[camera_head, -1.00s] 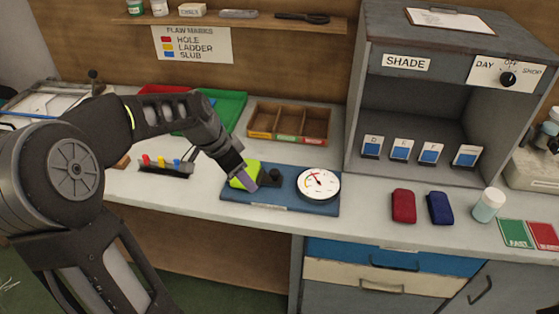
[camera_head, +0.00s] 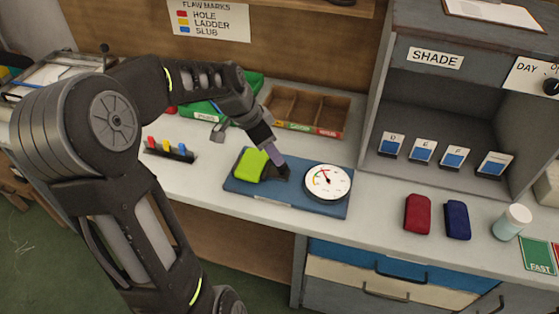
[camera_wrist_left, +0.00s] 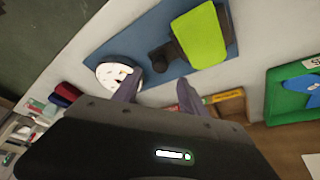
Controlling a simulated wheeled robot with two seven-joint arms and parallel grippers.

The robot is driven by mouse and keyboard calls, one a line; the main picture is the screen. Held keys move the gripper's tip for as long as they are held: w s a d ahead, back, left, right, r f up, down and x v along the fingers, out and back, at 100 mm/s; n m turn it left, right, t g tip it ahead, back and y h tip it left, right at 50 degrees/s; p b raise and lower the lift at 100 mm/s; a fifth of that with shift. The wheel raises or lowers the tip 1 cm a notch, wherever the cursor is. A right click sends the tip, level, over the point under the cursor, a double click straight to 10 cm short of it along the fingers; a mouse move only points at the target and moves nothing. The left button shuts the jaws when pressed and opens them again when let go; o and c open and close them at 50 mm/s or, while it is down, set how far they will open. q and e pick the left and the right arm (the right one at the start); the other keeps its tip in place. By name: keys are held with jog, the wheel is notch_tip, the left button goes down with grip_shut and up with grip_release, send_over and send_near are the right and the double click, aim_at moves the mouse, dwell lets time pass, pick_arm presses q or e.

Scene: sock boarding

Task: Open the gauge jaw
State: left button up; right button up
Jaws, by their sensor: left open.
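The gauge is a blue base plate (camera_head: 325,207) on the bench, with a round white dial (camera_head: 327,182) at its right end and a lime-green block (camera_head: 252,164) at its left. A small dark jaw or knob piece (camera_wrist_left: 163,57) sits between them, against the green block. My left gripper (camera_head: 281,163) is over this dark piece, partly hiding it in the head view. In the left wrist view its two fingers (camera_wrist_left: 158,92) are apart and empty, with the dark piece ahead of the gap. I cannot tell whether they touch it. My right gripper is out of view.
Behind the gauge stand a wooden divided tray (camera_head: 307,110) and a green tray (camera_head: 205,110). A red block (camera_head: 418,213) and a navy block (camera_head: 457,220) lie to the right, beside a white-lidded jar (camera_head: 512,222). A small rack of coloured pegs (camera_head: 170,152) is at left.

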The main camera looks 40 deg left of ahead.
pick_arm(q)
jog(key=x, duration=0.6)
jog(key=shift+w+f+p, duration=0.1)
jog(key=shift+f+p, duration=0.15)
jog(key=shift+p, duration=0.05)
grip_shut()
dwell(1.1)
